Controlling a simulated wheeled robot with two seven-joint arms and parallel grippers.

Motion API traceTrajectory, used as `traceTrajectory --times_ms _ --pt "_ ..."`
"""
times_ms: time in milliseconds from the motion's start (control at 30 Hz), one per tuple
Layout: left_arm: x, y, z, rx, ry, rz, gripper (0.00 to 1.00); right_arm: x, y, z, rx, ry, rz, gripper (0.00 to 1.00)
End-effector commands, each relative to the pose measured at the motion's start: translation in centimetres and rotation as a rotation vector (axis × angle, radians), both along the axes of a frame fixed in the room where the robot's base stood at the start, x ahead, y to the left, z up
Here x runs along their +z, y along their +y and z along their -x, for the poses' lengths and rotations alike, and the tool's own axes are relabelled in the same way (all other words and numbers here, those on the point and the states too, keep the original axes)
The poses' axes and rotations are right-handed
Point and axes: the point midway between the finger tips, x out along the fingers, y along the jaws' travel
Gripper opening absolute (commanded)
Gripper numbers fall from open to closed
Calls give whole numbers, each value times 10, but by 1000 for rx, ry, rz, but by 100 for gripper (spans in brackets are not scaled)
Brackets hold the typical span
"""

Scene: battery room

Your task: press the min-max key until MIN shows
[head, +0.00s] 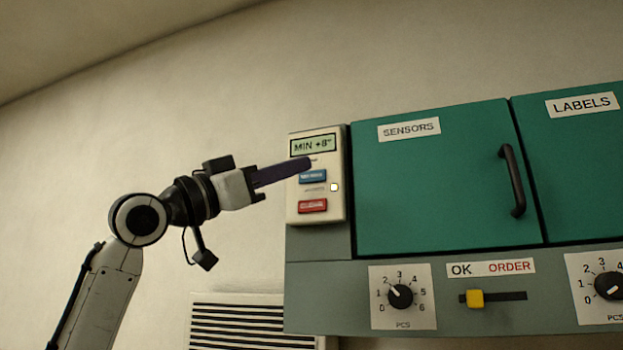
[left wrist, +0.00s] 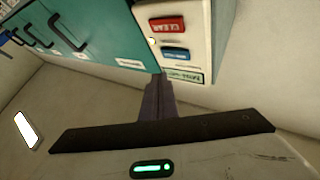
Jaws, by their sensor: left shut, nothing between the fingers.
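The cream thermometer panel (head: 333,212) is fixed at the left end of the teal cabinet. Its display (head: 313,146) reads "MIN +8°". Below it are the blue min-max key (head: 313,177) and a red key (head: 312,206). My left gripper (head: 309,163) is shut and empty, with its dark fingertips in front of the panel, just above the blue key. Whether they touch the panel cannot be told. In the left wrist view the panel appears upside down, with the blue key (left wrist: 175,54), the red CLEAR key (left wrist: 167,25) and the fingers (left wrist: 158,95) near the display (left wrist: 182,76). My right gripper is not in view.
A teal SENSORS door (head: 440,185) with a dark handle (head: 512,181) is right of the panel, and a LABELS door (head: 580,170) beyond it. Below are dials, such as one dial (head: 400,296), and a yellow slider (head: 475,299). A vent (head: 250,325) is low on the wall.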

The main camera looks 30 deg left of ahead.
Motion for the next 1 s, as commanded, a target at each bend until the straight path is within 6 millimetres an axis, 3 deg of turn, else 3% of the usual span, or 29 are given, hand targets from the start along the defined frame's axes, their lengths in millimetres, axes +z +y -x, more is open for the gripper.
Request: traceTrajectory --times_ms 300,1000 --pt "0 -6 25 1 0 0 0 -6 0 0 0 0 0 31" --pt "0 -6 25 1 0 1 0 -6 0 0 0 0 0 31"
